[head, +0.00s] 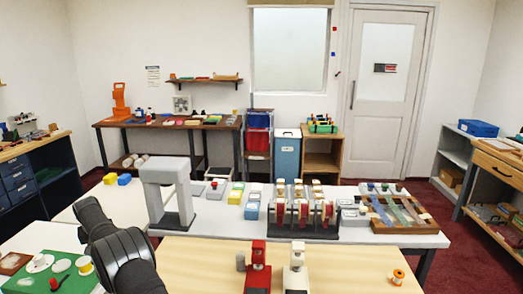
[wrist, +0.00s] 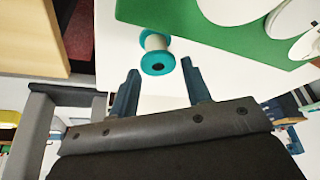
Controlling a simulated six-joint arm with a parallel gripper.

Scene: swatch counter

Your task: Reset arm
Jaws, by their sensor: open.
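My gripper (wrist: 160,67) shows in the wrist view with its two dark fingers spread apart and nothing held between them. A spool with teal flanges and a pale core (wrist: 155,42) is on the white surface just beyond the fingertips, in line with the gap. It does not appear to be gripped. In the head view my dark arm reaches in at the lower left, and the gripper itself cannot be seen there.
A green mat (wrist: 222,38) with white round pieces lies beside the spool. In the head view, a grey arch-shaped stand (head: 166,172), a dark rack (head: 300,232), a wooden tray (head: 425,226), a red device (head: 257,272) and a white device (head: 296,275) stand on the tables.

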